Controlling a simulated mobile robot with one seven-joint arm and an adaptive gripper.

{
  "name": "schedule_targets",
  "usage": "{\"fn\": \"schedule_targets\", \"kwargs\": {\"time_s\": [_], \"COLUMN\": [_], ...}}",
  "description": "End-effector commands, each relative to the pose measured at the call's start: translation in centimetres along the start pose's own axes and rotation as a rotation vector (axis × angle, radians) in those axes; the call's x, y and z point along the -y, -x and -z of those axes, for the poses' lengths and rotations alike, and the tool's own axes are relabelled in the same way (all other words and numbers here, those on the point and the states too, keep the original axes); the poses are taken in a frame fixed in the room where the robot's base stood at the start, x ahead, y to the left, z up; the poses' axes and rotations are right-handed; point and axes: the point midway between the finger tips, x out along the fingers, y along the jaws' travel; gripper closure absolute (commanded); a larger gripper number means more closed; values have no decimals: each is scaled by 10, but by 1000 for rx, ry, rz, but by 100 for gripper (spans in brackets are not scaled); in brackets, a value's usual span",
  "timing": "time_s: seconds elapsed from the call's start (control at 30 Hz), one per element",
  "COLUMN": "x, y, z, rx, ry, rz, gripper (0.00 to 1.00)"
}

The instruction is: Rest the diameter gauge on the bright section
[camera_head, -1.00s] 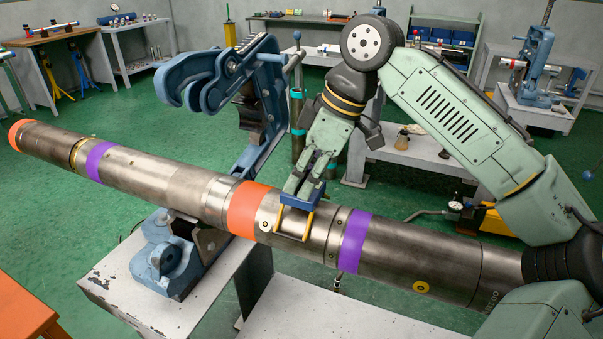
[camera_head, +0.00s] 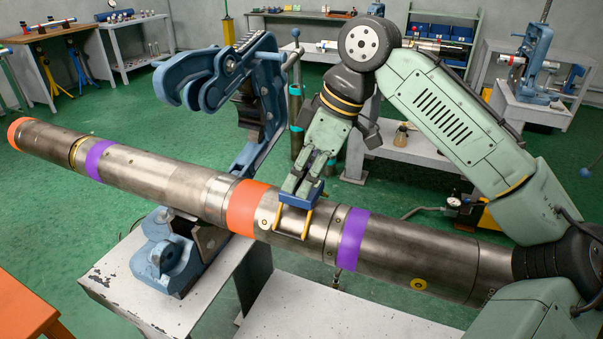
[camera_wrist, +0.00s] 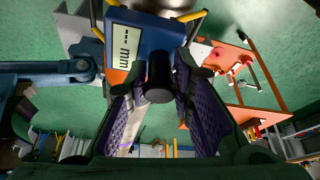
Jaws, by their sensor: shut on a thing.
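The diameter gauge has a blue body with yellow prongs (camera_head: 299,203) and sits at the long metal pipe (camera_head: 390,258) in the head view. My gripper (camera_head: 306,187) is shut on it from above. The prongs overlap the bare metal stretch between the orange band (camera_head: 248,209) and the right purple band (camera_head: 353,240); I cannot tell whether they touch the pipe. In the wrist view the gauge (camera_wrist: 122,58) lies between my fingers (camera_wrist: 158,105), and its display shows dashes and "mm". Which stretch is the bright section is not clear.
The pipe rests in a blue vise (camera_head: 168,255) on a grey table (camera_head: 150,312). The vise's raised toothed jaw (camera_head: 222,75) stands just left of my arm. An orange tabletop (camera_head: 22,302) is at the lower left. Benches line the back.

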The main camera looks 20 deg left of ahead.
Motion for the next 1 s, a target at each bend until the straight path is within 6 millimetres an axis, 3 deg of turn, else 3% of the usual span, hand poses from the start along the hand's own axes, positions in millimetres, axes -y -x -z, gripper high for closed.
{"fn": "schedule_targets", "kwargs": {"time_s": [0.93, 0.97, 1.0], "x": [0, 0, 0], "y": [-8, -8, -8], "z": [-3, -3, -3], "rx": [-2, -2, -2], "ry": [1, 0, 0], "rz": [0, 0, 0], "gripper": [100, 77, 75]}}
